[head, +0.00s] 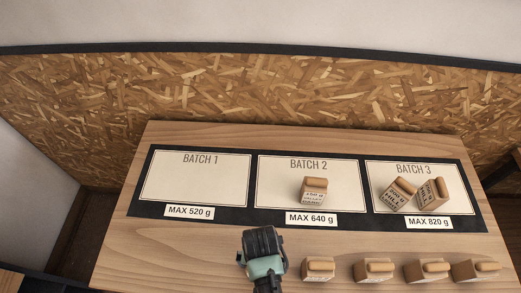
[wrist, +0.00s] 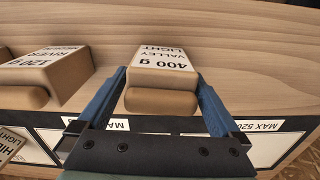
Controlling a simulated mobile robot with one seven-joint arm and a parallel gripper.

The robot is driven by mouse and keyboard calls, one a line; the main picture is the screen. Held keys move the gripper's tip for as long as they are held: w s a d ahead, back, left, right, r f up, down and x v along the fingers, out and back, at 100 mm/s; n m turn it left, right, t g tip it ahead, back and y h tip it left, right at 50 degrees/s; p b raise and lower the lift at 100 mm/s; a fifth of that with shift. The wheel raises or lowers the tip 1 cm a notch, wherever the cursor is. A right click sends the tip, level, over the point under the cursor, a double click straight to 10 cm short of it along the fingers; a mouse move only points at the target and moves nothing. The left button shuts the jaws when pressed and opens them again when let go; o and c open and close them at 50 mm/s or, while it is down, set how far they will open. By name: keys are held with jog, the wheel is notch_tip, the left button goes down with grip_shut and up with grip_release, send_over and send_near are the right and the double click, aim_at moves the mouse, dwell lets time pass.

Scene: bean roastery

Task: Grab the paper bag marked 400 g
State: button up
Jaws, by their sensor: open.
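The paper bag marked 400 g (wrist: 162,70) has a white label that also reads VALLEY LIGHT, and a rolled tan top. In the wrist view it sits between the two blue fingers of my gripper (wrist: 161,80), which is open; a firm hold does not show.
A bag marked 120 g (wrist: 50,75) stands beside it, with more bags (head: 427,270) further right in the front row. Behind lies a dark mat (head: 253,210) with three batch fields: Batch 1 empty, Batch 2 with one bag (head: 314,193), Batch 3 with two (head: 434,192).

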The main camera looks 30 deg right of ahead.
jog(key=shift+w+f, duration=0.1)
jog(key=shift+f, duration=1)
jog(key=c, duration=1.5)
jog(key=shift+c, duration=0.4)
jog(key=shift+r, duration=0.15)
